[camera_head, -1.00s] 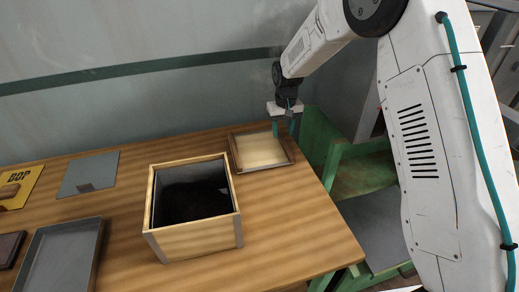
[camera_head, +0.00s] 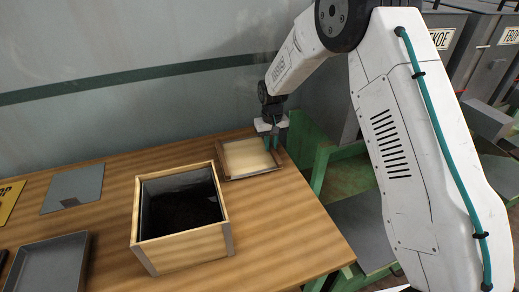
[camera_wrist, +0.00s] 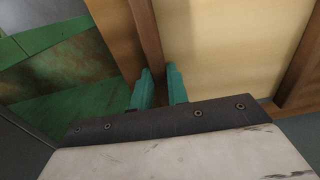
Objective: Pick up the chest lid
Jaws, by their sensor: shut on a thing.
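The chest lid (camera_head: 247,156) is a shallow brown-framed wooden panel with a pale inner face. It lies at the back right of the table in the head view, and its pale face (camera_wrist: 232,50) fills the right of the wrist view. My gripper (camera_head: 272,143) has teal fingers at the lid's right edge. In the wrist view my gripper (camera_wrist: 158,78) has one finger on each side of the lid's brown rim and is shut on it. I cannot tell whether the lid is clear of the table. The open wooden chest (camera_head: 180,250) stands in front of the lid, dark inside.
A grey tray (camera_head: 47,268) and a grey plate (camera_head: 72,188) lie on the left of the wooden table (camera_head: 285,225). A yellow sign (camera_head: 8,200) is at the far left. A green-framed seat (camera_head: 345,175) stands beyond the table's right edge. The wall is close behind.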

